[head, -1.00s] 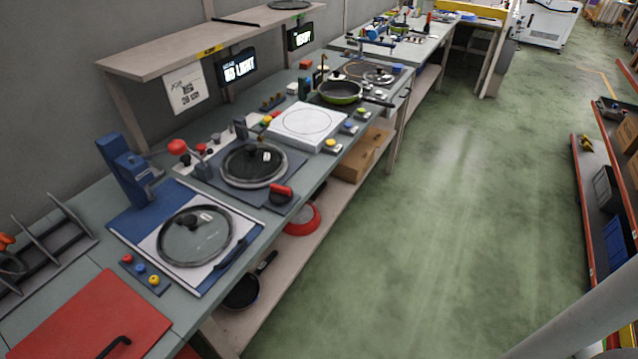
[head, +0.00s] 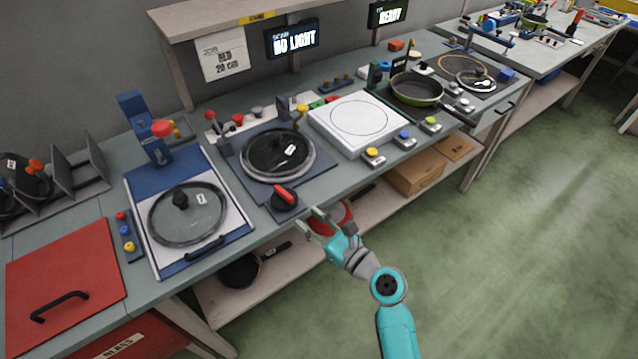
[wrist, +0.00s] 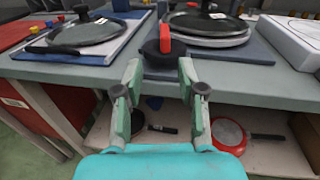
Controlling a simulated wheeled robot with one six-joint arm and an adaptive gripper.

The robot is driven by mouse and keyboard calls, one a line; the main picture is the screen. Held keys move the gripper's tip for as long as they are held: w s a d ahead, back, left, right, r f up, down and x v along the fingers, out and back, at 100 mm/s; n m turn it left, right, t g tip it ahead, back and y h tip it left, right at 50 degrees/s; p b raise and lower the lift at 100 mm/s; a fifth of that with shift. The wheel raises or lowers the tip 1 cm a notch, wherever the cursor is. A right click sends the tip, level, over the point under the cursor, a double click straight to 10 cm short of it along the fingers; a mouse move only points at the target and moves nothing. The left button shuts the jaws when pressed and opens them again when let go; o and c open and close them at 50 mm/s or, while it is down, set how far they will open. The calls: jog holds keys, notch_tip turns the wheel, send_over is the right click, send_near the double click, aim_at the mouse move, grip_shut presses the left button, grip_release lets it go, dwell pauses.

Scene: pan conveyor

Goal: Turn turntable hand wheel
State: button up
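The turntable hand wheel is a dark round knob (head: 287,204) with a red grip bar (head: 284,193), at the front edge of the dark turntable base. The turntable (head: 278,155) behind it carries a glass lid with a black rim. My gripper (head: 311,217) is open and empty, just in front of the bench edge and to the right of the hand wheel in the head view. In the wrist view the hand wheel (wrist: 162,50) lies straight ahead, beyond and between the open fingertips (wrist: 160,72). The fingers are apart from it.
A blue-and-white station with a glass lid (head: 187,214) stands left of the turntable. A white square plate (head: 358,122) is to its right. Below, the shelf (head: 222,308) holds a red pan (wrist: 229,136), a dark pan (head: 238,271) and cardboard boxes (head: 414,176).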

aim_at(275, 186)
jog(key=x, duration=1.1)
jog(key=shift+w+d+r, duration=0.25)
jog(key=shift+d+r, duration=0.05)
jog(key=shift+r, duration=0.1)
jog(key=shift+c, duration=0.2)
grip_shut()
